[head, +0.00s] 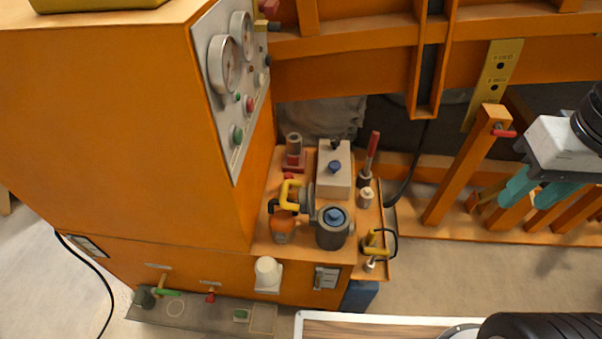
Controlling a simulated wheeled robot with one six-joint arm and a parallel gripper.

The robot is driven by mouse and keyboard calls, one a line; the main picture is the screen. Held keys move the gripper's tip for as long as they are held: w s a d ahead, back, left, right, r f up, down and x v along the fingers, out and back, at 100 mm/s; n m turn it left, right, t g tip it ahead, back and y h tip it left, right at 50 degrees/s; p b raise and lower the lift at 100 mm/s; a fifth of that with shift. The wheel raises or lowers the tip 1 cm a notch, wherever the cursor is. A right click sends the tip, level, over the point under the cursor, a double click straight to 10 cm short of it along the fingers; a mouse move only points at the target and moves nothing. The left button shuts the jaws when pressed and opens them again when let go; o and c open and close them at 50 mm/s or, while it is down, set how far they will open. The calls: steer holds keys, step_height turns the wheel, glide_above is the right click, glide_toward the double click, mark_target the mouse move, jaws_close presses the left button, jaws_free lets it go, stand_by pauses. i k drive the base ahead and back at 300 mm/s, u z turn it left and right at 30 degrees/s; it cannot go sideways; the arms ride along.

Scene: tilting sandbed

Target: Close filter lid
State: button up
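My gripper (528,200) is at the right edge of the head view, with two teal fingers under a white body. The fingers are apart with nothing visible between them. It is well to the right of the orange shelf (262,243) on the machine. A dark grey canister (333,238) with a blue knob (335,216) on top stands upright at the shelf's front. It looks like the filter, but no label is readable. I cannot tell whether its lid is open or shut. A small orange-brown jar (282,228) stands left of it.
A pale box (334,180), a yellow handle (288,194) and a red-handled lever (372,155) crowd the shelf. A white cup-shaped part (267,268) is on the front. An orange post (465,165) stands between shelf and gripper. Grey floor (440,275) is open below.

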mark_target(306, 198)
steer(key=z, duration=2.05)
steer(key=k, duration=1.15)
steer(key=u, duration=2)
steer(key=i, duration=0.5)
steer(key=u, duration=0.05)
steer(key=k, duration=0.45)
steer(key=u, duration=0.85)
steer(key=i, duration=0.35)
steer(key=z, duration=1.05)
